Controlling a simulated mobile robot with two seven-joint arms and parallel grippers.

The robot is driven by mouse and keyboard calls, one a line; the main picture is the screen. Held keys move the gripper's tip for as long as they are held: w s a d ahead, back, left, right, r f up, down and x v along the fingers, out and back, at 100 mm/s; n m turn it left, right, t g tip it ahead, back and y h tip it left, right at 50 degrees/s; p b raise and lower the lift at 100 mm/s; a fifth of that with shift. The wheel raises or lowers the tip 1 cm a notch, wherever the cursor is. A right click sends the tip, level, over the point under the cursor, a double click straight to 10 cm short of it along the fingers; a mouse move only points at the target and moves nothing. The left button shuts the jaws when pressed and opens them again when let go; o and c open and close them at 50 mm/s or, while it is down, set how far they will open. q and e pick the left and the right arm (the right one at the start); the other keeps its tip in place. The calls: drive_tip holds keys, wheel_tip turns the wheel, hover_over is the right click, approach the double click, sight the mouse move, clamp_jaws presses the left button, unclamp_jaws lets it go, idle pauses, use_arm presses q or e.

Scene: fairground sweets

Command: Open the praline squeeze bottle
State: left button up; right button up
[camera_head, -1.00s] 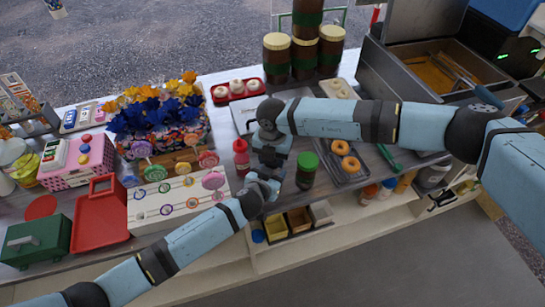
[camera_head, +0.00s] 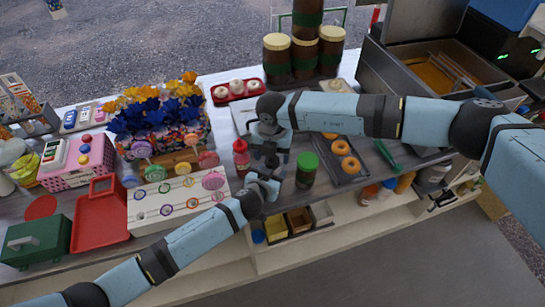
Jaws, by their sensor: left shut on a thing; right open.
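My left gripper (camera_head: 268,180) is shut at the front of the counter, on a small dark thing (camera_head: 272,162) that I take to be the praline squeeze bottle. It is mostly hidden between my two grippers, and its cap cannot be made out. My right gripper (camera_head: 270,152) is open and points down just above and behind my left gripper. I cannot tell whether it touches the bottle. A red squeeze bottle (camera_head: 241,158) stands upright just left of both grippers.
A brown jar with a green lid (camera_head: 306,170) stands close on the right, beside a tray of doughnuts (camera_head: 350,178). A white lollipop stand (camera_head: 150,212) is on the left. Small bins (camera_head: 299,220) sit below the counter's front edge.

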wheel_tip(320, 180, up, 2)
drive_tip(key=shift+r, duration=0.4)
drive_tip(key=shift+c, duration=0.4)
drive_tip(key=shift+s+a+r+m, duration=0.1)
drive_tip(key=shift+r+m, duration=0.2)
drive_tip(key=shift+m, duration=0.1)
wheel_tip(320, 180, up, 2)
drive_tip(key=shift+r+m, duration=0.15)
drive_tip(key=shift+m, duration=1.05)
drive_tip(key=shift+f, duration=3.85)
drive_tip(key=c, duration=1)
drive_tip(key=o, duration=1)
drive_tip(key=shift+o, duration=0.2)
